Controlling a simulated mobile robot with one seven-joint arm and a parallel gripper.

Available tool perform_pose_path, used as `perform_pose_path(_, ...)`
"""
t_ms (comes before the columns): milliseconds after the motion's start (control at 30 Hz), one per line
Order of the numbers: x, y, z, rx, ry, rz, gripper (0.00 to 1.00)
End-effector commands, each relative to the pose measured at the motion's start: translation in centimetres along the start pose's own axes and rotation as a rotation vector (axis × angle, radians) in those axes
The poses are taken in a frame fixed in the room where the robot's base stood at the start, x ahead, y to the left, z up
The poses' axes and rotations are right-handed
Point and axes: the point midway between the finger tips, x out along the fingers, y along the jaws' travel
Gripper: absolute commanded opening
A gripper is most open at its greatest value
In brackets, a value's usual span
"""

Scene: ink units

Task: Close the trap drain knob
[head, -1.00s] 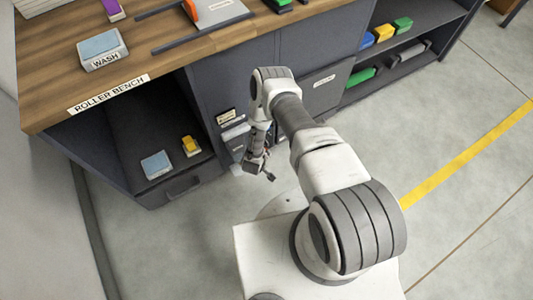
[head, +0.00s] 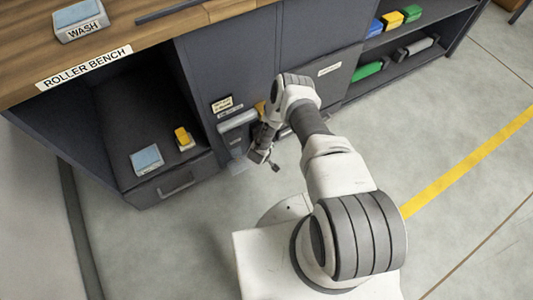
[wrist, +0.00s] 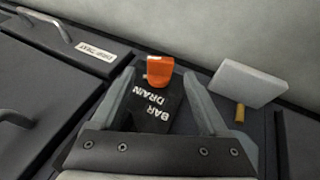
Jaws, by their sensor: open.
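An orange knob (wrist: 160,70) shows in the wrist view on a dark block whose label (wrist: 152,108) reads BAR DRAIN; I see no label reading trap drain. My gripper (wrist: 160,78) is open, with its two grey fingers on either side of the label and the knob between and just beyond the tips. I cannot tell whether a finger touches the knob. In the head view my gripper (head: 264,160) hangs low in front of the cabinet. A small orange-yellow part (head: 260,108) shows beside my arm there; I cannot tell whether it is the same knob.
A pale grey plate (wrist: 246,83) and a brass-coloured stub (wrist: 240,112) are right of the knob. Dark panels with a handle (wrist: 45,25) are at left. In the head view, an open shelf (head: 120,165) lies left of my gripper, and the floor (head: 440,130) to the right is clear.

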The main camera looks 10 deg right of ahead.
Motion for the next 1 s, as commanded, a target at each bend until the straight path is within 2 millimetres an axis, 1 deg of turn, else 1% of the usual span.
perform_pose_path(33, 1.1, -0.2, 0.2, 0.003, 0.001, 0.000, 0.78)
perform_pose_path(200, 2.6, -0.1, 0.1, 0.001, 0.001, 0.001, 0.78)
perform_pose_path(300, 3.1, -0.1, 0.0, 0.001, 0.001, 0.001, 0.78)
perform_pose_path(733, 3.3, 0.0, 0.0, 0.000, 0.001, 0.000, 0.78)
perform_pose_path(867, 3.3, 0.0, 0.0, 0.000, 0.001, 0.000, 0.54)
perform_pose_path(900, 3.3, 0.0, 0.0, 0.000, 0.001, 0.000, 0.47)
perform_pose_path(967, 3.3, 0.0, 0.0, 0.000, 0.001, 0.000, 0.36)
perform_pose_path(1000, 3.3, 0.0, 0.0, 0.000, 0.001, 0.000, 0.29)
